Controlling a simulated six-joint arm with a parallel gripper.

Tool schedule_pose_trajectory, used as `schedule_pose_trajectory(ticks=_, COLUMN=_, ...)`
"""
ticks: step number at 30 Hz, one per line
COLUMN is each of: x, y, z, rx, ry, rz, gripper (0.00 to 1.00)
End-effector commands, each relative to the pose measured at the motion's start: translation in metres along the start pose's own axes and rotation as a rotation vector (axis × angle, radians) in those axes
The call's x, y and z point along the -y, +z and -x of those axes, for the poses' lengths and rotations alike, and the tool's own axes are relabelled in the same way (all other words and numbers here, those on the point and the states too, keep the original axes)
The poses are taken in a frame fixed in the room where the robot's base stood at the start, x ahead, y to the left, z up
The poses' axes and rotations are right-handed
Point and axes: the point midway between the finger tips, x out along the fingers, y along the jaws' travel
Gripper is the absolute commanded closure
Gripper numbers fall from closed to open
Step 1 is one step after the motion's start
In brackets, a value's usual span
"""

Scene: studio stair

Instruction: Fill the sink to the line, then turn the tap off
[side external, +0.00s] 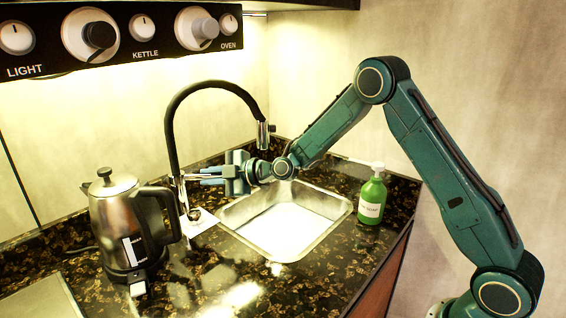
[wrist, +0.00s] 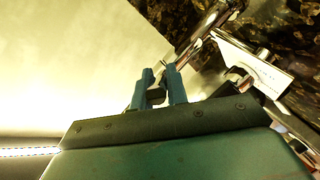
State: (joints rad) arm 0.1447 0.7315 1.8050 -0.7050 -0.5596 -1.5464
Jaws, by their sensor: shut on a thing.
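The sink (side external: 230,213) is a steel basin set in the dark speckled counter. Its inside looks bright and whitish; I cannot make out a fill line or a water level. The tap (side external: 171,120) has a black arched hose and a metal spout (side external: 262,135) hanging over the back of the sink. No stream of water is clear below the spout. My gripper (side external: 203,176) reaches across behind the sink to the tap's metal stem and is shut on the tap handle there. In the wrist view its blue fingers (wrist: 160,76) are close together; the grasped part is mostly hidden.
A green soap bottle (side external: 372,196) stands right of the sink. A panel of knobs (side external: 140,28) hangs above. The front counter is mostly clear.

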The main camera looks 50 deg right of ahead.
Motion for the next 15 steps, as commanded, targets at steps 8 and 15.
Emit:
schedule_pose_trajectory(ticks=8, x=0.0041, y=-0.0048, z=0.0013, rx=0.05, ry=0.031, rz=-0.015, gripper=1.0)
schedule_pose_trajectory(ticks=15, x=0.0047, y=-0.0053, z=0.0022, rx=0.069, ry=0.047, rz=-0.019, gripper=1.0)
